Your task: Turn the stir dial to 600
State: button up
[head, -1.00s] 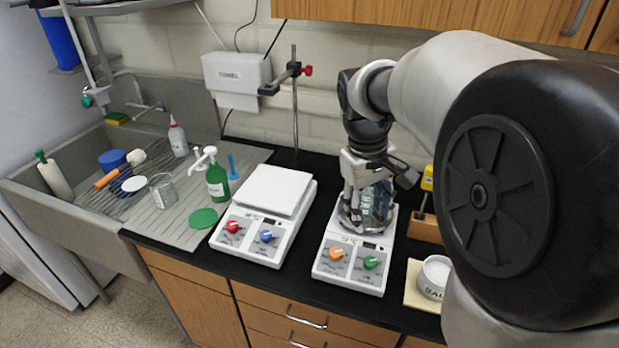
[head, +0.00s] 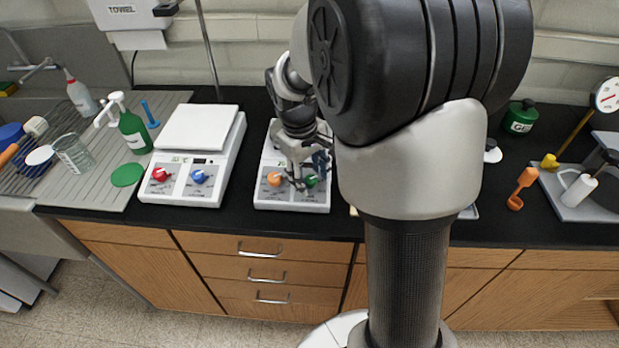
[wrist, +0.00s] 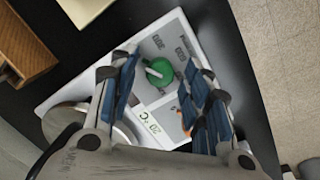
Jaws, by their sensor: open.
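The right white hotplate (head: 292,206) stands on the black counter with an orange dial (head: 275,179) and a green dial (head: 311,181) on its front panel. In the wrist view the green dial (wrist: 162,73) has a white pointer mark on its left side and printed numbers near it, one reading 300. The orange dial (wrist: 185,118) is mostly hidden behind the right finger. My gripper (wrist: 163,67) is open and empty, its blue-padded fingers either side of the green dial in that view. I cannot tell whether they touch it. In the head view my gripper (head: 303,168) is over the front panel.
A second white hotplate (head: 180,190) with red and blue dials stands to the left. A green bottle (head: 133,131) and the sink lie further left. My arm hides the counter just right of the hotplate.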

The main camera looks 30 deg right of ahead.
jog(key=shift+f, duration=0.15)
grip_shut()
dwell(0.5)
